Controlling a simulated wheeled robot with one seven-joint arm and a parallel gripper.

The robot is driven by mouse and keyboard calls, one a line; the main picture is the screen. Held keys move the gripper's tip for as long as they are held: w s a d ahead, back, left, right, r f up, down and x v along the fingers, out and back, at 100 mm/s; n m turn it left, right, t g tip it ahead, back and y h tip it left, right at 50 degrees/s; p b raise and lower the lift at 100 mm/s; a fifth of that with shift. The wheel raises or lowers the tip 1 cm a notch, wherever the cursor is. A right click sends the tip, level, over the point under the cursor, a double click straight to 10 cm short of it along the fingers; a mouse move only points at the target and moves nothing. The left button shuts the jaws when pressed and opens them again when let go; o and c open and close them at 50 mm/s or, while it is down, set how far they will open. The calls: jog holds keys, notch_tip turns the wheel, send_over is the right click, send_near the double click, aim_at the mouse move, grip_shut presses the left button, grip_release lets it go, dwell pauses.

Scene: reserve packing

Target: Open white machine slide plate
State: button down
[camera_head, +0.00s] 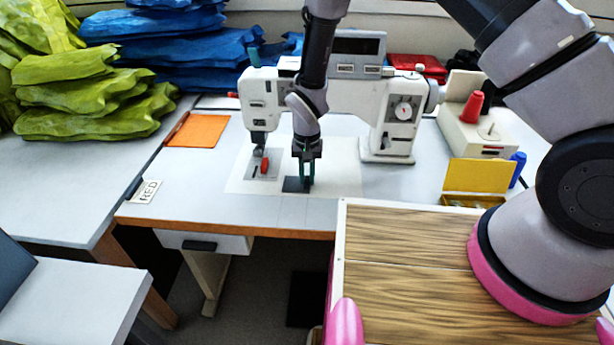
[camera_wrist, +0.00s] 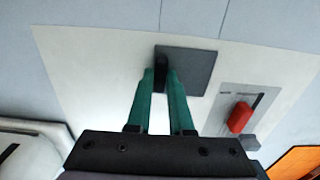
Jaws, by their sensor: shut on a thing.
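The white sewing machine (camera_head: 260,88) stands on the grey table, its needle area above a pale bed plate (camera_head: 340,170). The slide plate is a small dark grey square (camera_head: 291,185) set in that bed, right of the needle area. In the wrist view the slide plate (camera_wrist: 196,70) lies just beyond my fingertips, with a small black knob (camera_wrist: 161,66) at its left edge. My gripper (camera_head: 306,186) points down, its green fingers (camera_wrist: 161,82) shut on the knob. The fingers hide part of the knob. No opening beside the plate can be made out.
A red presser part (camera_head: 265,165) stands close left of my gripper, also seen in the wrist view (camera_wrist: 239,117). An orange sheet (camera_head: 198,130) lies left. A yellow box (camera_head: 475,176) and a red spool (camera_head: 472,106) stand right. Green and blue fabric stacks (camera_head: 95,95) fill the back left.

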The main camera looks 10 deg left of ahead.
aim_at(337, 187)
dwell(0.4)
jog(key=d, duration=0.9)
jog(key=shift+w, duration=0.25)
jog(key=c, duration=0.8)
grip_release()
notch_tip(337, 187, up, 11)
